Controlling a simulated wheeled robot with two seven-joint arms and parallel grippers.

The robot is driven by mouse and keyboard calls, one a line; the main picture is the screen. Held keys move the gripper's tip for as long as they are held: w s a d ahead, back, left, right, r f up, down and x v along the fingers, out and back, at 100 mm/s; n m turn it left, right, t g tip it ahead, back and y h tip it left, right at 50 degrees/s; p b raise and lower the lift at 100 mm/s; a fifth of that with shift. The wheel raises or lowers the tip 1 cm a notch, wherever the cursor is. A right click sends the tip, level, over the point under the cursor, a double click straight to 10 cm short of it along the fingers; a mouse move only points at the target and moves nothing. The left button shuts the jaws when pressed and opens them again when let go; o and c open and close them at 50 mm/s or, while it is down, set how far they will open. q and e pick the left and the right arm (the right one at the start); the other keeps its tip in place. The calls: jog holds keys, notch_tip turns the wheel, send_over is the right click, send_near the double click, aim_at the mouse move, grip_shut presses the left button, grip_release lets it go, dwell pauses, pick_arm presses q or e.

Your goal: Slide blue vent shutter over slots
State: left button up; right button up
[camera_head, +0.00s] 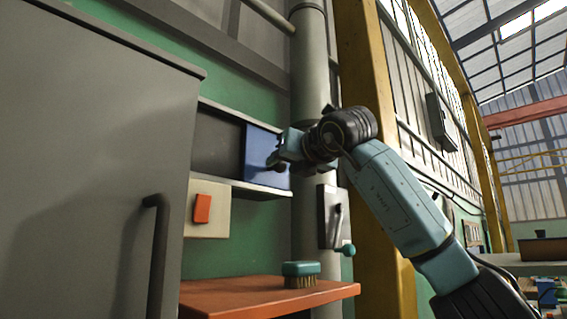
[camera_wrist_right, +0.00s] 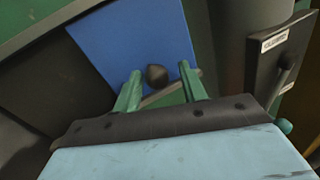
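The blue vent shutter (camera_head: 262,158) sits at the right end of a railed frame on the wall. To its left within the rails is a dark opening (camera_head: 217,143); no separate slots can be made out. In the right wrist view the blue shutter (camera_wrist_right: 135,45) carries a dark round knob (camera_wrist_right: 156,75). My right gripper (camera_head: 277,163) is at the shutter's right part. In the wrist view its green fingers (camera_wrist_right: 160,90) are apart, one on each side of the knob, with gaps showing. My left gripper is not in view.
A grey cabinet (camera_head: 90,150) with a dark handle fills the left. Below the rails are a panel with an orange switch (camera_head: 202,208) and a red-brown shelf (camera_head: 255,297) with a brush (camera_head: 300,274). A lever box (camera_head: 333,216) stands at right.

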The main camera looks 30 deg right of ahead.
jog(key=shift+o, duration=0.4)
jog(key=shift+f, duration=0.1)
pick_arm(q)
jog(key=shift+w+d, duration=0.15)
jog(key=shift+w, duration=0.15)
pick_arm(e)
jog(key=shift+a, duration=0.1)
jog(key=shift+s, duration=0.3)
pick_arm(q)
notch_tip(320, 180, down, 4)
jog(key=b, duration=0.4)
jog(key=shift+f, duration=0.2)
pick_arm(e)
jog(key=s, duration=1.2)
jog(key=shift+s+a, duration=0.35)
jog(key=shift+s, duration=0.05)
